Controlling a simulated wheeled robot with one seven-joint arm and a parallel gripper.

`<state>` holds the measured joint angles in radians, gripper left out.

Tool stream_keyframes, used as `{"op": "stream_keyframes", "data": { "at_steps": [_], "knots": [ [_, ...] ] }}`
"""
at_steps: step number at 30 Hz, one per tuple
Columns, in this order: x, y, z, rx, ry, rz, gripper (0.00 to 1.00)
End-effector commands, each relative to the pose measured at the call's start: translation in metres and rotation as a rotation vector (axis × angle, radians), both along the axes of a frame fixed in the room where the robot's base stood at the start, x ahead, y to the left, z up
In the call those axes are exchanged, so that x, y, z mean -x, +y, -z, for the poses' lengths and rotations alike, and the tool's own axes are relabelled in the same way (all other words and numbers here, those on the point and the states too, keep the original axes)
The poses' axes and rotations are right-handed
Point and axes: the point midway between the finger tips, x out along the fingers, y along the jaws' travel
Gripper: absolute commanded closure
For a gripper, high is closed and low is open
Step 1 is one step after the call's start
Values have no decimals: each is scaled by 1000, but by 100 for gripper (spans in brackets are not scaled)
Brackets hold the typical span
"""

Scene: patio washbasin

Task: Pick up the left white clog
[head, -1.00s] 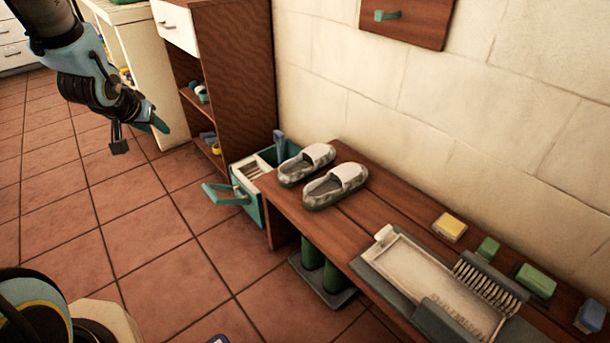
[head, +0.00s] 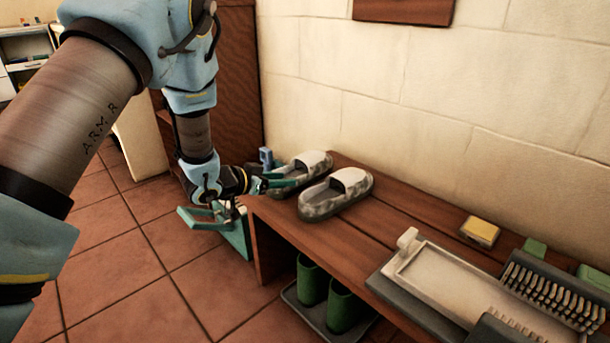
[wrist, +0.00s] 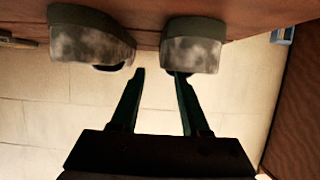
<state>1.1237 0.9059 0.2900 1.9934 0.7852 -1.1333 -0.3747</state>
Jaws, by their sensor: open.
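The left white clog (head: 307,162), grey and white with mottled sides, lies on the wooden bench near its left end. The matching right clog (head: 337,192) lies beside it. My gripper (head: 283,179) is open at the near end of the left clog and hides part of it. In the wrist view, which looks inverted, the left clog (wrist: 193,50) is on the right and the other clog (wrist: 92,42) on the left. My gripper (wrist: 160,72) has one fingertip overlapping the left clog's edge and the other beside the gap between the clogs. I cannot tell whether they touch.
The bench (head: 400,235) carries a white tray (head: 450,280), a yellow block (head: 480,231) and a dark rack (head: 550,290). Green boots (head: 345,310) stand below. The wall (head: 440,120) rises behind.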

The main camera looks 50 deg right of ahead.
Motion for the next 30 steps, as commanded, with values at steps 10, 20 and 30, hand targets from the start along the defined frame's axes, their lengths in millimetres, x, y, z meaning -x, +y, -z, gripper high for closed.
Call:
{"op": "stream_keyframes", "data": {
  "at_steps": [10, 20, 30],
  "knots": [
    [0, -32, 15, -3, -2, -1, 54],
    [-1, -73, 28, -2, -2, -1, 54],
    [-2, -77, 27, -2, 0, -3, 60]
  ]
}}
